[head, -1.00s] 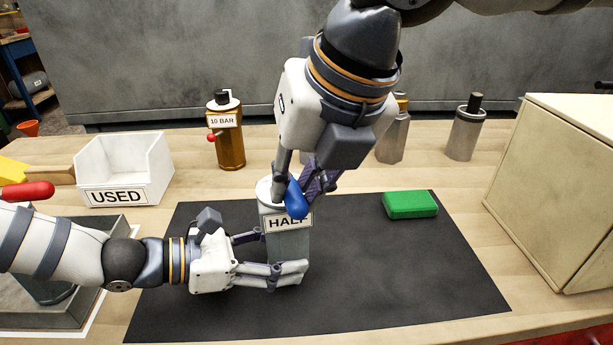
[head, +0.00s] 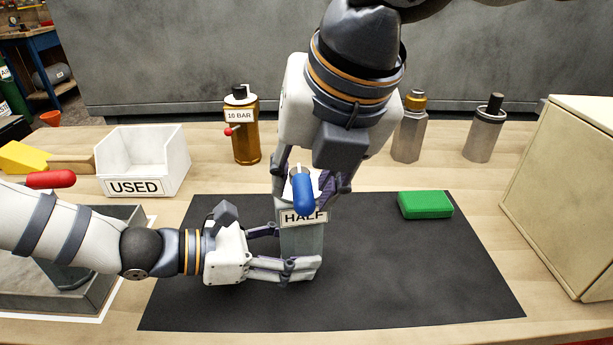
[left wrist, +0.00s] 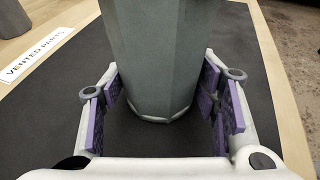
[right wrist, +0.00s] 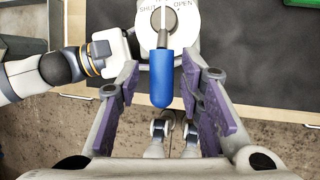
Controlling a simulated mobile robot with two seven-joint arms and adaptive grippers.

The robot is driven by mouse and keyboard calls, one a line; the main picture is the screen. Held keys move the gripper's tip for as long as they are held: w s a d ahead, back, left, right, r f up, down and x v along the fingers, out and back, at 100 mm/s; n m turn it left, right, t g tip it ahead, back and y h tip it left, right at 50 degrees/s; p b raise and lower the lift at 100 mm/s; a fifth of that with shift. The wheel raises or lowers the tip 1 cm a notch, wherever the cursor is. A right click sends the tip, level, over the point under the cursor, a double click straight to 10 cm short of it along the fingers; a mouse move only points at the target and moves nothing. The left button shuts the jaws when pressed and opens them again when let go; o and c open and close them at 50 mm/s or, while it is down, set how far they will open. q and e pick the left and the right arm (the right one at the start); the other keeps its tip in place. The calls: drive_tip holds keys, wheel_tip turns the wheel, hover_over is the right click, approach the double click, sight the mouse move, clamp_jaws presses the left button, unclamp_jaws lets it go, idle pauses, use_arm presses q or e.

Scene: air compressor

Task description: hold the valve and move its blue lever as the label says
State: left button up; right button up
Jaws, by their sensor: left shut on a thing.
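The valve (head: 302,245) is a grey faceted body standing upright on the black mat, with a HALF label (head: 303,217) on its front. Its blue lever (head: 303,192) points toward the near side; in the right wrist view the lever (right wrist: 162,80) lies between the SHUT and OPEN marks of the white dial. My left gripper (head: 288,250) is shut on the valve's body from the left; the body (left wrist: 155,60) also stands between its pads in the left wrist view. My right gripper (head: 308,184) is above the valve, open, its fingers spread on both sides of the lever with gaps.
A white USED bin (head: 142,165) stands at the left, and a gold 10 BAR canister (head: 245,135) behind. A green block (head: 425,205) lies on the mat (head: 420,270). A large beige box (head: 565,190) stands right.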

drive_tip(key=v, duration=1.2)
drive_tip(key=shift+w+a+m, duration=0.1)
drive_tip(key=shift+w+m, duration=0.1)
drive_tip(key=shift+m, duration=0.2)
drive_tip(key=c, duration=0.7)
drive_tip(key=m, duration=0.2)
drive_tip(key=w+a+m+g, duration=0.1)
drive_tip(key=m, duration=0.1)
drive_tip(key=w+a+m, duration=0.1)
drive_tip(key=shift+a+r+m+g, duration=0.15)
drive_tip(key=shift+r+m+g, duration=0.05)
drive_tip(key=shift+m+g, duration=0.2)
clamp_jaws()
drive_tip(key=w+a+m+g+y, duration=0.2)
drive_tip(key=w+a+m+g, duration=0.15)
drive_tip(key=m, duration=0.75)
wheel_tip(320, 180, down, 10)
drive_tip(key=shift+s+t, duration=0.2)
drive_tip(key=shift+t, duration=0.15)
